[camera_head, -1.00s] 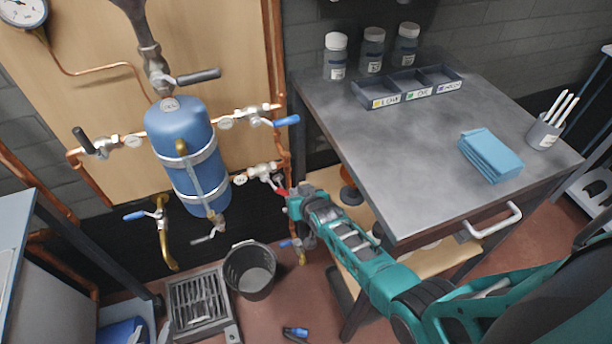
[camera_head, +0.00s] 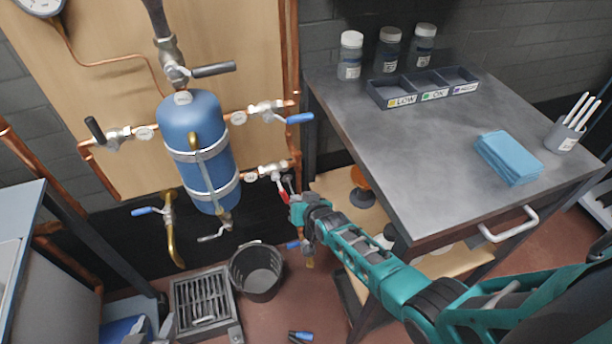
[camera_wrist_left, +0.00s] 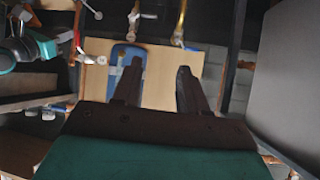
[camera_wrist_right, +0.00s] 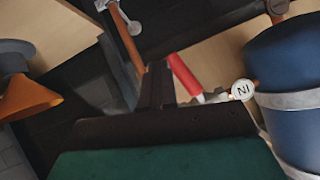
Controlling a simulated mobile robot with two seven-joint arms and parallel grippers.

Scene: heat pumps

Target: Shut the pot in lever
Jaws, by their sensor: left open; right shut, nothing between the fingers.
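The red lever (camera_head: 282,191) sits on the lower right pipe beside the blue tank (camera_head: 205,150) and points steeply down. In the right wrist view the red lever (camera_wrist_right: 183,75) lies just right of my fingertips, with a round tag (camera_wrist_right: 241,91) reading IN beside its valve. My right gripper (camera_head: 296,205) is shut and empty, close beside the lever; I cannot tell whether they touch. Its closed fingers (camera_wrist_right: 156,72) show in its wrist view. My left gripper (camera_wrist_left: 159,72) is open and empty, seen only in its own wrist view.
Blue-handled levers (camera_head: 298,118) and black-handled levers (camera_head: 213,69) stick out around the tank. A bucket (camera_head: 257,271) and a floor grate (camera_head: 205,304) are below. A metal table (camera_head: 400,135) stands right, its edge close to my right arm.

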